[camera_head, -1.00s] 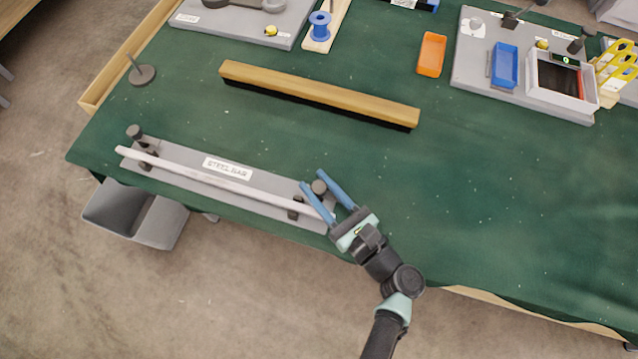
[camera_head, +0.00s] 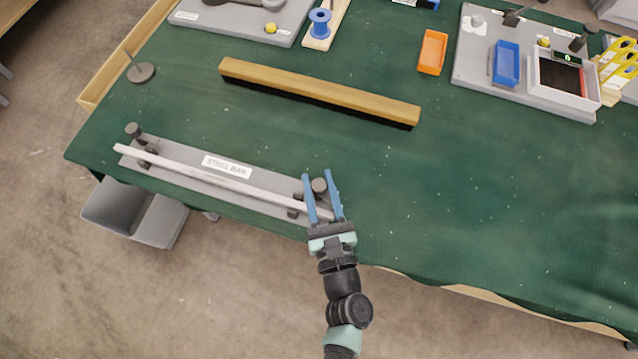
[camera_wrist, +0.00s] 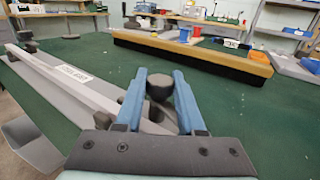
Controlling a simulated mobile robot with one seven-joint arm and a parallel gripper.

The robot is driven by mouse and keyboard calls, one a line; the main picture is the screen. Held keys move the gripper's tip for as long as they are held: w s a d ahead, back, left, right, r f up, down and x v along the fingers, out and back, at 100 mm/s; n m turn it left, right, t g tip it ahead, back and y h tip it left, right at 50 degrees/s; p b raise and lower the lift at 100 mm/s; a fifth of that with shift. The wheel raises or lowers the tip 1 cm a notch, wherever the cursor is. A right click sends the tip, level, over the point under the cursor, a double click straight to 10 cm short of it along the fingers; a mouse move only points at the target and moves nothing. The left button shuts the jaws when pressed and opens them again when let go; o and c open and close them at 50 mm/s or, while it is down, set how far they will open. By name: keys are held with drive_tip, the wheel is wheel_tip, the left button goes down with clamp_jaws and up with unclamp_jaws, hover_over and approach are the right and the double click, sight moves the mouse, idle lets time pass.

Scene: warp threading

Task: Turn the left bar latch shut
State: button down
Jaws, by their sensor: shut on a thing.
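The pale steel bar (camera_head: 220,180) lies lengthwise over a grey plate (camera_head: 170,179) labelled STEEL BAR near the table's front edge. A dark latch knob (camera_head: 134,130) stands at the plate's left end. Another dark round latch knob (camera_head: 319,186) stands at the right end, where my gripper (camera_head: 320,176) is. My blue fingers lie on either side of this right-hand knob and are shut on it. The wrist view shows the knob (camera_wrist: 160,86) between the fingers (camera_wrist: 158,78). The fingers and gripper body partly hide the bar's right end, so I cannot tell the latch's exact angle.
A long wooden brush-like beam (camera_head: 320,92) lies behind the plate. An orange tray (camera_head: 432,52), a blue tray (camera_head: 506,64) and a thin spindle on a round base (camera_head: 141,72) stand farther back. The green cloth right of my gripper is clear.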

drive_tip(key=m+h+b, duration=0.1)
drive_tip(key=h+b, duration=0.1)
drive_tip(key=m+h+b, duration=0.2)
drive_tip(key=b, duration=0.1)
drive_tip(key=f+m+h+b, duration=0.1)
drive_tip(key=h+b, duration=0.1)
drive_tip(key=b, duration=0.1)
drive_tip(key=shift+h, duration=0.3)
drive_tip(key=m+g+h+b, duration=0.1)
drive_tip(key=m+h+b, duration=0.1)
drive_tip(key=b, duration=0.6)
drive_tip(key=m+g+h+b, duration=0.1)
drive_tip(key=m+h+b, duration=0.2)
drive_tip(key=b, duration=0.6)
drive_tip(key=shift+h, duration=1)
drive_tip(key=m+g+h+b, duration=0.1)
drive_tip(key=b, duration=0.2)
drive_tip(key=m+g+h+b, duration=0.1)
drive_tip(key=b, duration=0.3)
drive_tip(key=shift+r+h, duration=0.2)
drive_tip(key=shift+h, duration=0.1)
drive_tip(key=shift+r+m+g+h+b, duration=0.1)
drive_tip(key=shift+m+g+h+b, duration=0.5)
drive_tip(key=shift+g+b, duration=0.3)
drive_tip(key=shift+r+m+g+h+b, duration=0.15)
drive_tip(key=shift+m+g+h+b, duration=0.35)
drive_tip(key=shift+b, duration=0.05)
drive_tip(key=c, duration=0.5)
unclamp_jaws()
drive_tip(key=shift+a, duration=0.1)
